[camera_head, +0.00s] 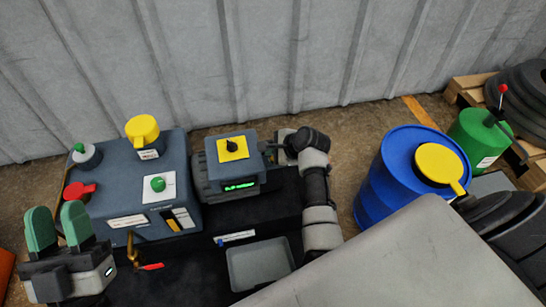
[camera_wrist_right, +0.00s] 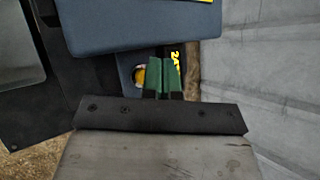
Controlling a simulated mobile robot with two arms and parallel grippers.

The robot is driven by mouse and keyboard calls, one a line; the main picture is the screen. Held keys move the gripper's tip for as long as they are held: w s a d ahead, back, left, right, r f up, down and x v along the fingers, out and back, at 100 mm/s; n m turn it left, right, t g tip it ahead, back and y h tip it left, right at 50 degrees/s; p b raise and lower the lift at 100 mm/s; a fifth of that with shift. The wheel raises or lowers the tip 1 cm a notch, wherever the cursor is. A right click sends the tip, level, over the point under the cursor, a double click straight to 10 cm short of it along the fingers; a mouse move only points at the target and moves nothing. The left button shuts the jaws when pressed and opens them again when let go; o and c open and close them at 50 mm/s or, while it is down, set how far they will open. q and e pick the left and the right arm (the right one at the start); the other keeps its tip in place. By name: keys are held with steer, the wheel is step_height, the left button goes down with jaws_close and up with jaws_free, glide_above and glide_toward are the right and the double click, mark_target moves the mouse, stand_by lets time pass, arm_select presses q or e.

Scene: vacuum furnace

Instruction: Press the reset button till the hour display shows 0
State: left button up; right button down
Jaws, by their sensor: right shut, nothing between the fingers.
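The hour display (camera_head: 240,186) glows green on the front of a small blue-grey box (camera_head: 213,160); its digits are too small to read. The box has a yellow plate (camera_head: 233,148) with a black knob on top. In the right wrist view, my right gripper (camera_wrist_right: 163,62) is shut and empty beside the blue-grey box (camera_wrist_right: 140,28). A round yellow part (camera_wrist_right: 140,74), partly hidden, is just left of the fingers; I cannot tell whether it is the reset button or whether they touch it. My left gripper (camera_head: 57,212) is open and empty at lower left.
A larger blue-grey machine (camera_head: 118,190) with a green button (camera_head: 158,184), a yellow-capped knob (camera_head: 142,129) and a red handle (camera_head: 79,190) stands left. A grey tray (camera_head: 262,263) lies in front. A blue barrel (camera_head: 372,190) stands right; a corrugated wall (camera_head: 250,60) is behind.

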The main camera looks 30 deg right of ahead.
steer(key=shift+f, duration=0.35)
arm_select(q)
steer(key=shift+w+f+g+y, duration=0.5)
steer(key=shift+w+f+g, duration=0.05)
steer(key=shift+f+g, duration=0.25)
steer(key=shift+w+f+p, duration=0.15)
steer(key=shift+w+p, duration=0.05)
steer(key=shift+p, duration=0.1)
arm_select(e)
steer(key=shift+f, duration=0.45)
arm_select(q)
steer(key=shift+g, duration=0.3)
arm_select(e)
steer(key=shift+r+p, duration=0.25)
steer(key=shift+p, duration=0.1)
steer(key=shift+r+p, duration=0.2)
steer(key=shift+p, duration=0.15)
steer(key=shift+r+p, duration=0.25)
steer(key=shift+p, duration=0.1)
arm_select(q)
step_height(320, 180, down, 7)
steer(key=w+g+y, duration=0.1)
steer(key=g+y, duration=0.1)
steer(key=g, duration=0.4)
steer(key=shift+w+a, duration=0.2)
steer(key=shift+a, duration=0.25)
arm_select(e)
steer(key=shift+r, duration=0.1)
